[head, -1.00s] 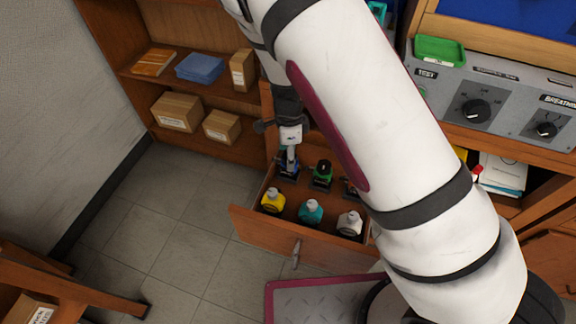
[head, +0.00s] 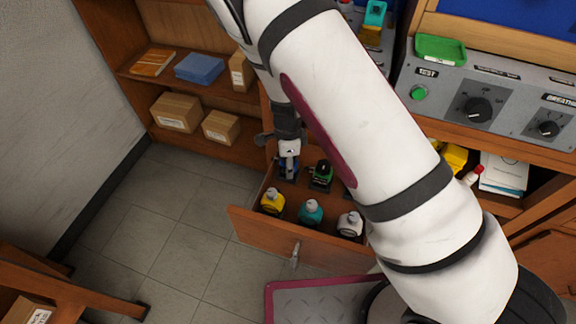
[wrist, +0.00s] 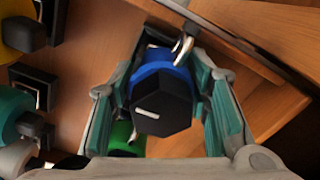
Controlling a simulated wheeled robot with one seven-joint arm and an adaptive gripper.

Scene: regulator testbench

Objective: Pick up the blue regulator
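The blue regulator (wrist: 166,76) has a blue collar and a black knob with a white mark. It stands in the back left of the open wooden drawer (head: 258,232). In the head view, my gripper (head: 287,172) is low over that corner and mostly hides the blue regulator. In the wrist view, my gripper (wrist: 172,95) is open, with one teal-padded finger on each side of the blue regulator. A gap shows at the right finger; contact at the left finger is unclear.
A green regulator (head: 321,175) stands just right of the gripper. Yellow (head: 272,201), teal (head: 311,212) and white (head: 349,224) regulators line the drawer's front row. The cabinet with the control panel (head: 490,100) is at the right. Shelves with boxes (head: 177,111) stand behind left.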

